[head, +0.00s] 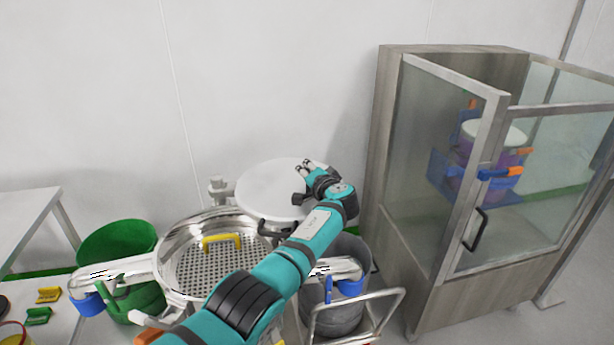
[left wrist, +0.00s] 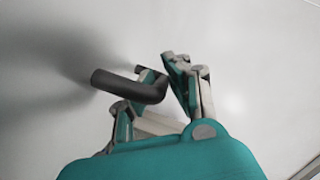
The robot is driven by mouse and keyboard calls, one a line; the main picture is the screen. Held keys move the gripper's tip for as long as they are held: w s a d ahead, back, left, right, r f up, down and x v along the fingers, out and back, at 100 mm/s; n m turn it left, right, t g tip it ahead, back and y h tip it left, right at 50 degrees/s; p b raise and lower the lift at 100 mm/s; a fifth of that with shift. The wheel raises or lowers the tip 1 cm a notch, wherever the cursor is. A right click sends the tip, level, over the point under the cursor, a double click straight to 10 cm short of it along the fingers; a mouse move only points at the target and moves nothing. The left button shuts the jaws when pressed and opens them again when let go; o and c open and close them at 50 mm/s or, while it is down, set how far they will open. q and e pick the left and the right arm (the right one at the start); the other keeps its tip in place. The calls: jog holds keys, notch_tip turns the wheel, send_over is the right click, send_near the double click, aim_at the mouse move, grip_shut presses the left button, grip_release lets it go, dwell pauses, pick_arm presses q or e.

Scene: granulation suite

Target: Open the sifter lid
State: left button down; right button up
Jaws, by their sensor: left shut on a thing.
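The sifter (head: 165,262) is a round steel body with a perforated mesh (head: 205,270) showing inside it. Its pale round lid (head: 262,187) is off to the back right of the opening, over bare floor space and bins, so most of the mesh is uncovered. My left arm crosses the front of the sifter, and my left gripper (head: 306,170) is at the lid's right edge. In the left wrist view the gripper (left wrist: 166,72) is shut on the dark bent lid handle (left wrist: 122,85). My right gripper is not in view.
A yellow handle (head: 221,241) lies over the mesh. A green bin (head: 105,245) stands left and a grey bin (head: 350,255) right, beneath steel spouts. A glass-doored cabinet (head: 392,150) stands close on the right. A white table (head: 25,215) is at far left.

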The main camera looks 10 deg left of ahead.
pick_arm(q)
jog(key=c, duration=1.3)
grip_release()
jog(key=shift+c, duration=0.2)
jog(key=shift+v, duration=3.85)
